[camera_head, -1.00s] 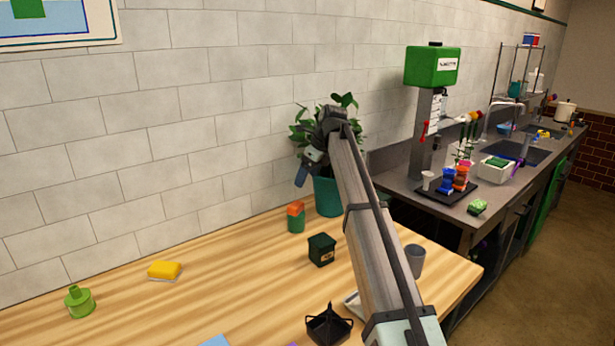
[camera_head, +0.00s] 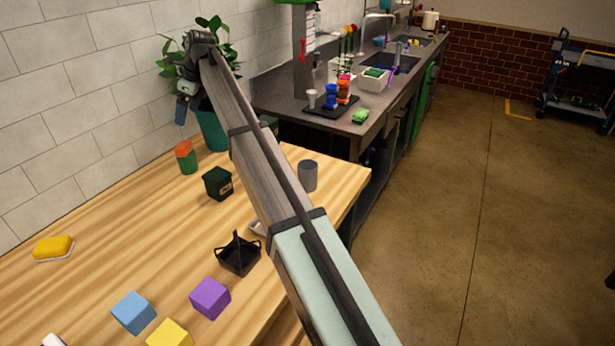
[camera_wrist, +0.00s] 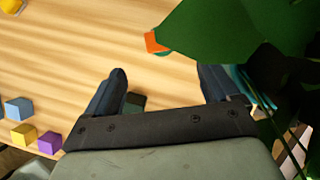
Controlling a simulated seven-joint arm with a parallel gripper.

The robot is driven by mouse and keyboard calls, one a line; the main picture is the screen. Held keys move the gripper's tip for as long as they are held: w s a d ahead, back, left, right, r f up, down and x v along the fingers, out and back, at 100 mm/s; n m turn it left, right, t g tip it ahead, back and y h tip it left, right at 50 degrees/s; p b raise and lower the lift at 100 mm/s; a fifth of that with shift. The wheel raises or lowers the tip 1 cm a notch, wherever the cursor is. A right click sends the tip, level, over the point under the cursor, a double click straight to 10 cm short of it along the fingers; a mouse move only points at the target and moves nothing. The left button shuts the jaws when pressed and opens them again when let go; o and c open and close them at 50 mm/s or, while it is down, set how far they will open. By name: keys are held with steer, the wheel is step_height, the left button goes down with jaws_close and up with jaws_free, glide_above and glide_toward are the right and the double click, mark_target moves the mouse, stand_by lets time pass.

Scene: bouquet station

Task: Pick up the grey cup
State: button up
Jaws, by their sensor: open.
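The grey cup (camera_head: 308,175) stands upright on the wooden table near its right edge, to the right of my arm in the head view. I cannot make it out in the wrist view. My gripper (camera_head: 182,108) is raised in front of the potted plant, well to the left of the cup and above the table. In the wrist view the two dark fingers of my gripper (camera_wrist: 160,82) are spread apart with nothing held between them.
A plant in a teal pot (camera_head: 211,130) crowds my gripper; its leaf (camera_wrist: 215,30) hangs close in the wrist view. A dark green box (camera_head: 217,183), an orange-and-green container (camera_head: 186,157), a black caddy (camera_head: 238,255) and coloured blocks (camera_head: 210,298) stand on the table (camera_head: 110,245).

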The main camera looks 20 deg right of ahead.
steer(key=shift+o, duration=0.5)
